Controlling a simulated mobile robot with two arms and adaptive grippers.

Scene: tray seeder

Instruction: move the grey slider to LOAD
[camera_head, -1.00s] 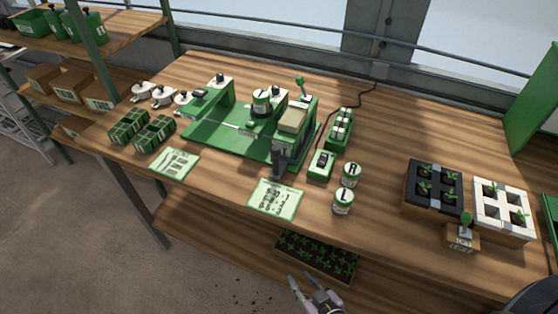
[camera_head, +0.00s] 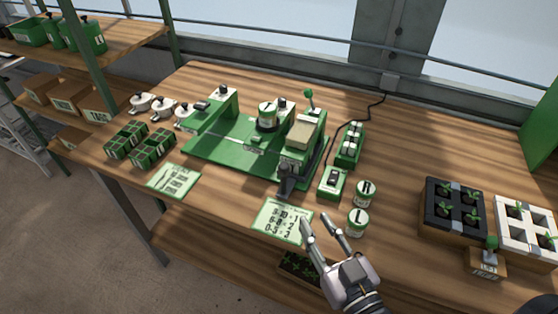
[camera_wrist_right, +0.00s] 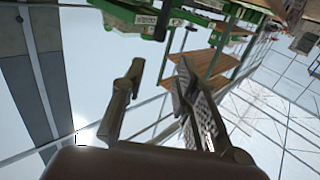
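The green tray seeder (camera_head: 222,150) stands on the wooden bench. A dark grey part (camera_head: 287,182) juts from its front right end, below a tan block; it looks like the grey slider, but I cannot be sure. No LOAD marking is readable. My right gripper (camera_head: 314,219) is open and empty at the bench's front edge, beside the number card and in front of the grey part, apart from it. In the right wrist view the gripper (camera_wrist_right: 160,72) shows two spread fingers with nothing between them; part of the green machine (camera_wrist_right: 125,20) is at the top. My left gripper is not in view.
A number card (camera_head: 283,222), a green switch box (camera_head: 332,183) and two round tins marked R (camera_head: 364,193) and L (camera_head: 357,222) lie near my right gripper. Black (camera_head: 430,213) and white (camera_head: 520,256) planting trays stand right. Free bench lies behind the tins.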

